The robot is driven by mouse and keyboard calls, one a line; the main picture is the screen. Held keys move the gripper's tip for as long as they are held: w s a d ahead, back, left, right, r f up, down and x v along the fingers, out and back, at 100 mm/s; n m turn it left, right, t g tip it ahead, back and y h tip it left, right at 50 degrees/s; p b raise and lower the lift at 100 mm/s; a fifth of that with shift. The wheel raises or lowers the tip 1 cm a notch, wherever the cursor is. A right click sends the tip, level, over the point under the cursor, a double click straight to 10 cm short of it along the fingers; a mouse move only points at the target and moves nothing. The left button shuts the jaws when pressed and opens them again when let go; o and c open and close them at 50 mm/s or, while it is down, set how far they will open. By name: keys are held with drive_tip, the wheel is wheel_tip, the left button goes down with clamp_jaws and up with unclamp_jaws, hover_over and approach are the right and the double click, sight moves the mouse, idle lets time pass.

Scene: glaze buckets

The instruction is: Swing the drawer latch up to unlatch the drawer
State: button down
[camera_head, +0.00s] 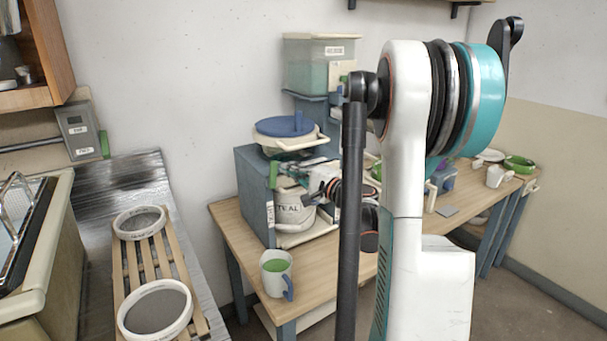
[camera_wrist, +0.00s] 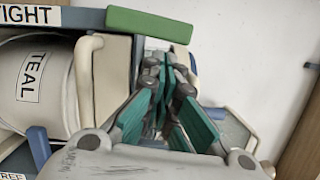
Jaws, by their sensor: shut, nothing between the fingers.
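A green bar (camera_head: 273,175), which looks like the drawer latch, stands upright on the front edge of the blue-grey cabinet (camera_head: 252,190). It shows large at the top of the wrist view (camera_wrist: 150,24), beside a label partly reading "IGHT". My gripper (camera_head: 284,170) is at the cabinet front, close to the green bar. In the wrist view my gripper's teal fingers (camera_wrist: 166,62) are shut and empty, with their tips just below the bar. I cannot tell whether they touch it. A cream handle (camera_wrist: 88,82) lies beside the fingers. My arm hides part of the cabinet front.
A white bucket marked TEAL (camera_head: 293,213) sits at the cabinet's front. A blue-lidded pot (camera_head: 285,128) stands on top. A mug with green contents (camera_head: 276,272) is on the wooden table (camera_head: 314,282). Round sieves (camera_head: 139,222) lie on a slatted rack at left.

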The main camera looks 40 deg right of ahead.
drive_tip(key=shift+w+a, duration=0.1)
drive_tip(key=shift+a, duration=0.15)
drive_tip(key=shift+w+a+r+n+p, duration=0.15)
drive_tip(key=shift+a+r+n+p, duration=0.25)
drive_tip(key=shift+a+n, duration=0.35)
drive_tip(key=shift+d, duration=0.1)
